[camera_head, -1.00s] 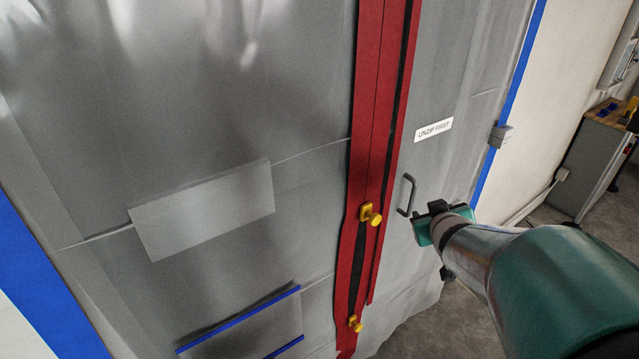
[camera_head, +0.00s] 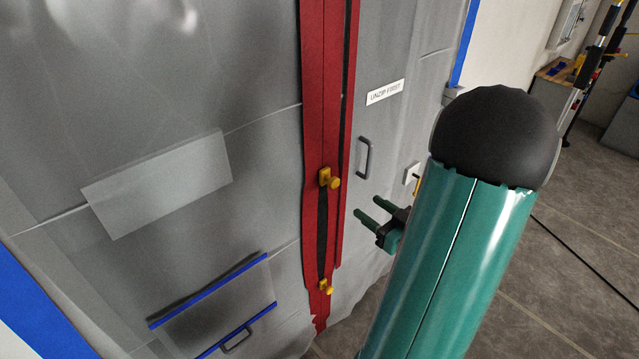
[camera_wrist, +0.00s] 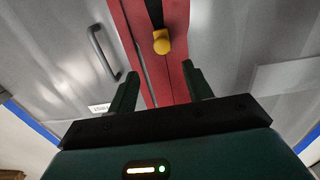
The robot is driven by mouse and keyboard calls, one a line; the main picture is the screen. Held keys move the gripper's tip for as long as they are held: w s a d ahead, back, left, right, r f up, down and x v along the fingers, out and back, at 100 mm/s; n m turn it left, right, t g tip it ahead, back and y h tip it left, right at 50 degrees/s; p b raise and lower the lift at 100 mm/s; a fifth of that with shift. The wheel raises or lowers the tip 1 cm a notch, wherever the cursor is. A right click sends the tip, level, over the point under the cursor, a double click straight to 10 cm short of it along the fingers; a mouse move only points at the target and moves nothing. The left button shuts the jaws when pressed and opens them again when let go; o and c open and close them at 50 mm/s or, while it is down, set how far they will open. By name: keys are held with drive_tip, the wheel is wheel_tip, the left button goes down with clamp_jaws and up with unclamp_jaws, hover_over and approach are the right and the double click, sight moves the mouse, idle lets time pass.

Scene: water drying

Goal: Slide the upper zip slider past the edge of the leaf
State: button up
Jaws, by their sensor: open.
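The upper zip slider (camera_head: 328,179) is a yellow block with a round knob on the red zip strip (camera_head: 313,100) of the grey plastic sheet. The strip gapes dark below it, down to a lower yellow slider (camera_head: 325,287). The leaf (camera_head: 385,130) is the grey panel right of the strip, with a dark handle (camera_head: 364,157). My gripper (camera_head: 364,217) is to the right of and below the upper slider, open and empty, apart from it. In the wrist view a yellow slider knob (camera_wrist: 162,42) shows beyond and between the green fingertips (camera_wrist: 161,78).
A label reading "UNZIP FIRST" (camera_head: 385,92) is on the leaf above the handle. Blue-edged flap (camera_head: 225,300) with a handle is at lower left. A pale rectangular patch (camera_head: 160,185) is on the sheet. Grey floor lies open at right; a bench (camera_head: 560,75) stands further back.

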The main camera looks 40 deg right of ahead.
sight(336, 185)
drive_tip(key=w, duration=1.3)
drive_tip(key=shift+w+a, duration=0.1)
drive_tip(key=shift+a, duration=0.2)
clamp_jaws()
